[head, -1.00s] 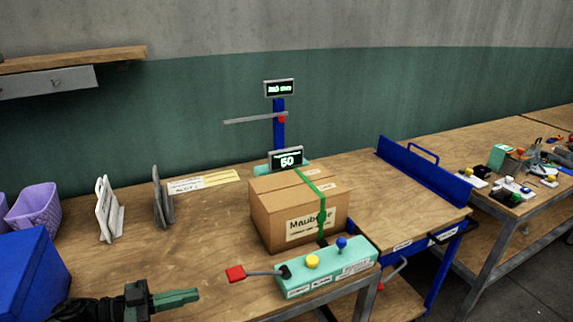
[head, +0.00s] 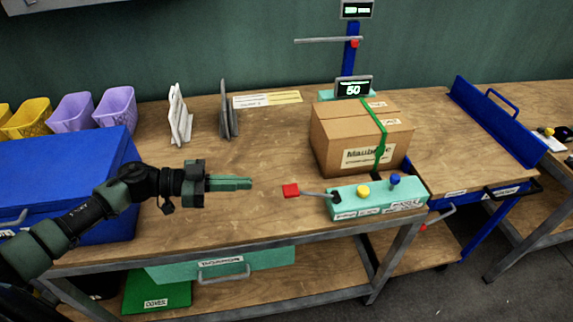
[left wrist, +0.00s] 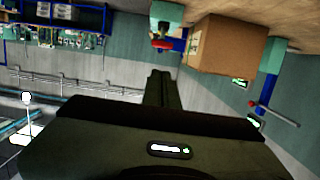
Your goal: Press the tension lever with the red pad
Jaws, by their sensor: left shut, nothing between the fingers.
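The tension lever has a grey rod and a red pad (head: 291,190) at its left end. The rod comes out of the left end of a teal control box (head: 375,198) at the table's front edge. The box carries a yellow button and a blue button. My left gripper (head: 250,183) is shut and empty, a short gap to the left of the red pad and pointing right. In the left wrist view my shut fingers (left wrist: 158,75) point toward the red pad (left wrist: 161,44). My right gripper is not in view.
A cardboard box (head: 340,142) with a green strap stands behind the control box. A display (head: 352,87) reads 50. A blue bin (head: 70,180) stands at the left beside my arm. Bare tabletop (head: 260,140) lies between the grey stands and the cardboard box.

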